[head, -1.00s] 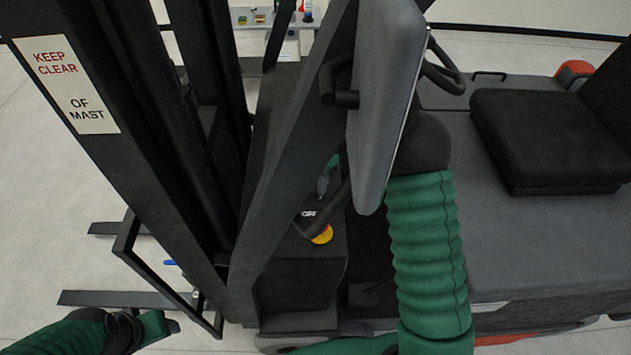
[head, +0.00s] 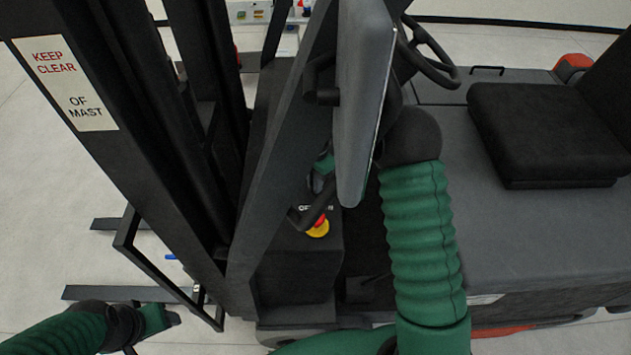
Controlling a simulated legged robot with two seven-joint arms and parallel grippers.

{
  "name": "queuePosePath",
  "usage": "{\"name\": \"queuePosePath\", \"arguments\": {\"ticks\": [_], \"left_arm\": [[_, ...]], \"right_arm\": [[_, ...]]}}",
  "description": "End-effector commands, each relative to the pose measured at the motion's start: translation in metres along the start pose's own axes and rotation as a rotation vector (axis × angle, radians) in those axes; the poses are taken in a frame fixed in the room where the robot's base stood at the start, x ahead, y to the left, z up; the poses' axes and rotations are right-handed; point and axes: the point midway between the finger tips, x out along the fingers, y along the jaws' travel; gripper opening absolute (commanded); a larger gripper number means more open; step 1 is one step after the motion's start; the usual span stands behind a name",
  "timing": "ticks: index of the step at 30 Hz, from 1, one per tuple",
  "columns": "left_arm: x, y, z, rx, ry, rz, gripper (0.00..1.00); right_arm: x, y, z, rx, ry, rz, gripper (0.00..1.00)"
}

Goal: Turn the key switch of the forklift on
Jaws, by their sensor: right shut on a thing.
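The forklift's dark console (head: 300,270) carries a white OFF/ON label (head: 315,208), partly covered by a bar. My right gripper (head: 316,183) is just above this label, largely hidden behind the grey panel and dark frame bars. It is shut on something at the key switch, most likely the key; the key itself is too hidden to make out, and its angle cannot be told. My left gripper (head: 172,319) is low at the left, away from the console, near the floor-level fork; its jaw opening is unclear.
A red and yellow emergency button (head: 318,230) sits just below the label. A grey panel (head: 362,100) and slanted frame bar (head: 275,150) stand close to my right arm. The steering wheel (head: 440,65) and black seat (head: 545,130) are right. The mast (head: 150,130) fills the left.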

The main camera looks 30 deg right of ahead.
Motion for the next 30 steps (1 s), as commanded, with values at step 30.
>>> {"name": "queuePosePath", "arguments": {"ticks": [30], "left_arm": [[0.0058, 0.0, 0.0013, 0.0, 0.0, 0.0, 0.62]], "right_arm": [[-0.0022, 0.0004, 0.0034, 0.238, -0.006, 0.004, 0.34]]}}
